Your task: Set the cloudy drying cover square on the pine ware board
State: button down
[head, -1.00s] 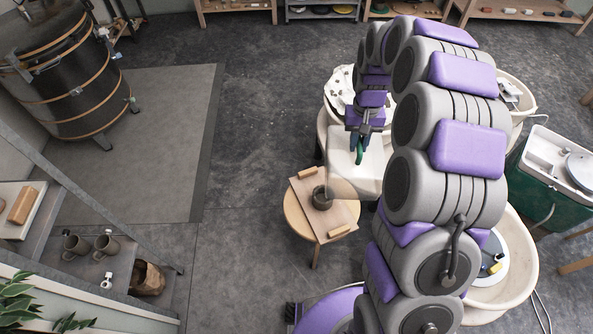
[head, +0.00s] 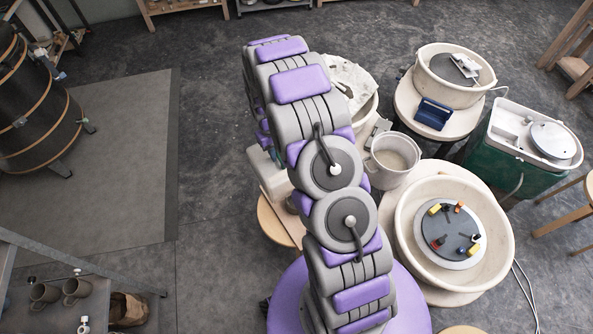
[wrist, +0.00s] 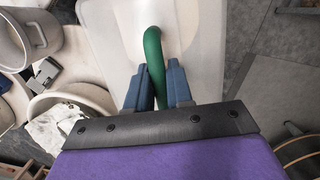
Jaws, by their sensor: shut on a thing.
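The cloudy drying cover (head: 268,175) is a pale, see-through box, partly hidden by my arm in the head view. In the wrist view the cover (wrist: 200,55) fills the middle, with a green curved handle (wrist: 153,48) on top. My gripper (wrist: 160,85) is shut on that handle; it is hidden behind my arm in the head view. The pine ware board (head: 285,222) lies on a round stool, mostly hidden by the cover and my arm. The cover is above or beside the board's far part; I cannot tell whether they touch.
A wheel basin with a grey disc (head: 405,235) stands right of my arm, with a pale bucket (head: 392,160) behind it. Another wheel (head: 448,75) and a green sink unit (head: 520,145) stand farther right. The floor left of the stool (head: 268,222) is open.

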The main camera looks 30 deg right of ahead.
jog(key=s+d+f+b, duration=0.1)
jog(key=s+d+f, duration=0.1)
jog(key=f, duration=1)
jog(key=s+d+f+b, duration=0.2)
jog(key=f, duration=1)
jog(key=shift+s+d, duration=0.3)
jog(key=shift+d, duration=0.1)
jog(key=shift+a, duration=0.1)
jog(key=c, duration=0.9)
grip_release()
jog(key=shift+r, duration=0.1)
jog(key=w+r+p, duration=0.1)
jog(key=r, duration=1)
jog(key=w+r+p, duration=0.1)
jog(key=r, duration=0.5)
jog(key=shift+w+p, duration=0.3)
